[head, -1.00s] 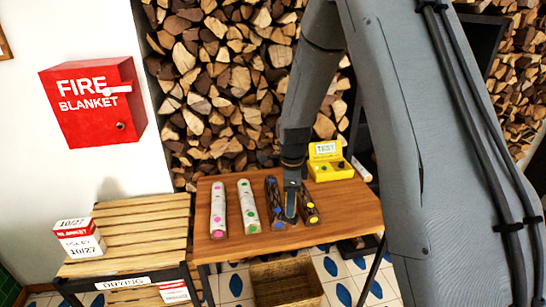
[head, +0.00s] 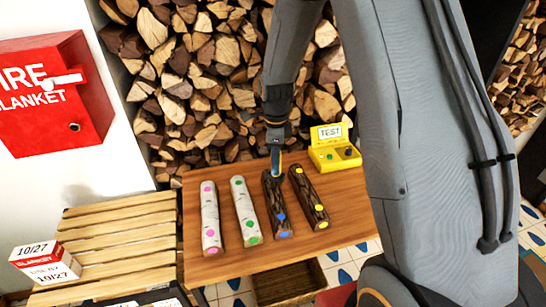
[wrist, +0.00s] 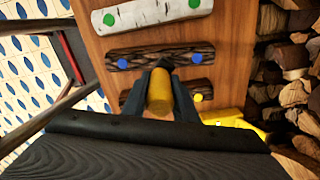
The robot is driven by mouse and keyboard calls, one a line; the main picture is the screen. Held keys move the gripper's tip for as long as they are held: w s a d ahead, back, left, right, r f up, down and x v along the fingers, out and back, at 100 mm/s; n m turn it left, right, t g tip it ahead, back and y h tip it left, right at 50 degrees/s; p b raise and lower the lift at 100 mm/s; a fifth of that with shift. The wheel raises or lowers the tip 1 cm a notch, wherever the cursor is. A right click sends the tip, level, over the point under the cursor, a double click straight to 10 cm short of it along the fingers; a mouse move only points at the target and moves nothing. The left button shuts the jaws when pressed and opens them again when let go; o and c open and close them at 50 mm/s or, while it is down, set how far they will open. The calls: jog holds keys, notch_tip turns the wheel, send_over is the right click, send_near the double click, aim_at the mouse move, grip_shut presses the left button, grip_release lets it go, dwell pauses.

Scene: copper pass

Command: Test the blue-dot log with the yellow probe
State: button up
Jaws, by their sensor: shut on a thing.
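The blue-dot log (head: 275,205) is dark-barked and lies on the wooden table, with blue dots along its top. My gripper (head: 277,172) points down at the far end of this log. In the wrist view, my gripper (wrist: 163,78) is shut on the yellow probe (wrist: 160,93), a short yellow cylinder between the fingers. The yellow tester (head: 335,155), with a TEST sign, stands at the table's back right.
The dark yellow-dot log (head: 309,197) lies right of the blue-dot log. The pale green-dot log (head: 245,213) and pink-dot log (head: 210,218) lie left. A slatted rack (head: 118,232) stands left of the table (head: 345,205); stacked firewood (head: 205,85) rises behind.

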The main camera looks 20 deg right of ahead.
aim_at(276, 178)
jog(key=shift+s+f+b, duration=0.1)
jog(key=shift+f+b, duration=1.85)
jog(key=shift+f, duration=0.95)
jog(key=shift+f, duration=0.7)
jog(key=shift+r, duration=0.1)
jog(key=shift+r+p, duration=2.15)
jog(key=shift+r, duration=1.3)
